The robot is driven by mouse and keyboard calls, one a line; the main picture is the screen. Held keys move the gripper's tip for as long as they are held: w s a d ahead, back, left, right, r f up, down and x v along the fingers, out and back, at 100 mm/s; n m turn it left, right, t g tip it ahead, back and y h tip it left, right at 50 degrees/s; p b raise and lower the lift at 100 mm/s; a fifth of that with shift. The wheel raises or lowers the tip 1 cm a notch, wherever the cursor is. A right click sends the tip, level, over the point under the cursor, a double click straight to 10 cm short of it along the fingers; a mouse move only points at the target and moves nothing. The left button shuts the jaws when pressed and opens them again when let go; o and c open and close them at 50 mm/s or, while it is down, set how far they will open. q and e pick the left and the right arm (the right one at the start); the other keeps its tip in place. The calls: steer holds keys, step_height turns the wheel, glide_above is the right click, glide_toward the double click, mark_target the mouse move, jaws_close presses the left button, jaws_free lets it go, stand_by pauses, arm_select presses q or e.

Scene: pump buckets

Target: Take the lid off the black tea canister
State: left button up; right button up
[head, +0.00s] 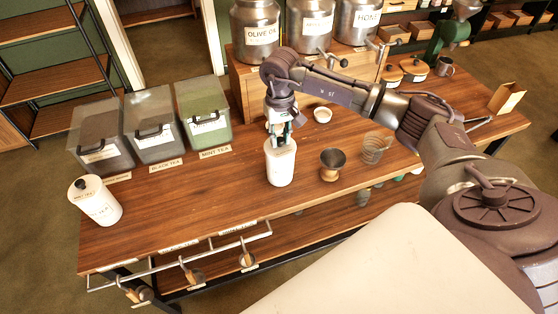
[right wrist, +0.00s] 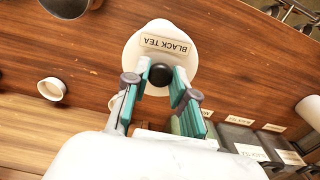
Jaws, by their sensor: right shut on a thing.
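The white black tea canister (head: 280,168) stands upright near the middle of the wooden table. In the right wrist view its white round lid (right wrist: 148,32) shows with a "BLACK TEA" label and a black knob (right wrist: 160,74). My right gripper (head: 279,140) reaches down over the canister top. In the right wrist view the fingers of my right gripper (right wrist: 160,78) are shut on the black knob. The gripper hides the knob in the head view. I cannot tell whether the lid is seated or slightly raised. My left gripper is not in view.
Another white canister (head: 97,202) with a black knob stands at the table's left edge. Clear bins (head: 152,125) stand behind it, left of the metal dispensers (head: 257,30). A copper-brown cup (head: 332,164) and a glass (head: 374,148) stand right of the black tea canister. Bare table lies to its left.

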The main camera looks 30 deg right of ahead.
steer(key=shift+r, duration=0.15)
steer(key=shift+r+p, duration=0.95)
steer(key=shift+r, duration=1.15)
steer(key=shift+a, duration=0.1)
